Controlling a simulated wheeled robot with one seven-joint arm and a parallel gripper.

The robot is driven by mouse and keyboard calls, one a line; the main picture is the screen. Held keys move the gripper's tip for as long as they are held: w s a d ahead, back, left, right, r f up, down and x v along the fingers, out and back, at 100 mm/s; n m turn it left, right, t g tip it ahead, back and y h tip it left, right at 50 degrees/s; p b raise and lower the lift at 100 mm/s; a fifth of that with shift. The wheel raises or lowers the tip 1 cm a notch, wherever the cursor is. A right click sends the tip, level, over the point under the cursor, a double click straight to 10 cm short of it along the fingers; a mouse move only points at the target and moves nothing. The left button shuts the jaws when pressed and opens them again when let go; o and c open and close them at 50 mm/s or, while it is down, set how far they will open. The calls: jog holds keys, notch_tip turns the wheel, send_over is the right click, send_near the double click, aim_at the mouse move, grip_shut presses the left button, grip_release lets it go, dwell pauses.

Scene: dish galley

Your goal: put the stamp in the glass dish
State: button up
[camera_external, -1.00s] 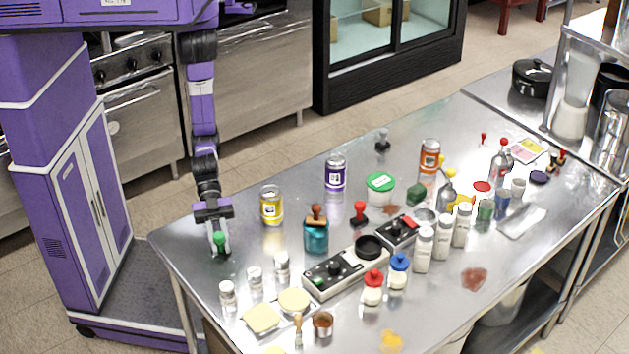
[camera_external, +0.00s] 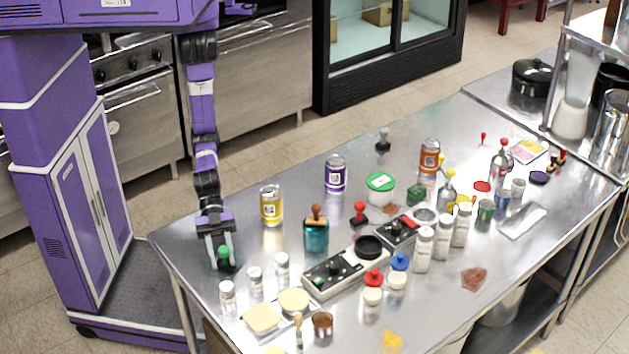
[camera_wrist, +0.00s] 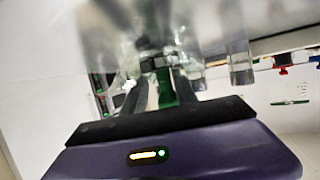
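A stamp (camera_external: 224,253) with a green handle and dark base is at the left end of the metal table. My gripper (camera_external: 222,258) reaches down over it, with its fingers on both sides of the handle, and appears shut on it. In the wrist view the green handle (camera_wrist: 166,88) shows between the fingers; the picture is blurred. I cannot tell whether the stamp's base touches the table. A small clear round dish (camera_external: 425,215), likely the glass dish, is right of the middle, behind the white-capped bottles.
A yellow can (camera_external: 271,205), a teal jar (camera_external: 316,237) with a brown-handled stamp at its top, and a black control box (camera_external: 335,275) stand between my gripper and the dish. Small white-lidded jars (camera_external: 255,278) are close in front. A red-handled stamp (camera_external: 359,212) is mid-table.

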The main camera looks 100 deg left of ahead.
jog(key=shift+r, duration=0.2)
jog(key=shift+s+a, duration=0.1)
jog(key=shift+a, duration=0.2)
jog(key=v, duration=1.1)
jog(key=shift+a+r+b, duration=0.1)
jog(key=shift+r+b, duration=0.1)
jog(key=shift+b, duration=0.1)
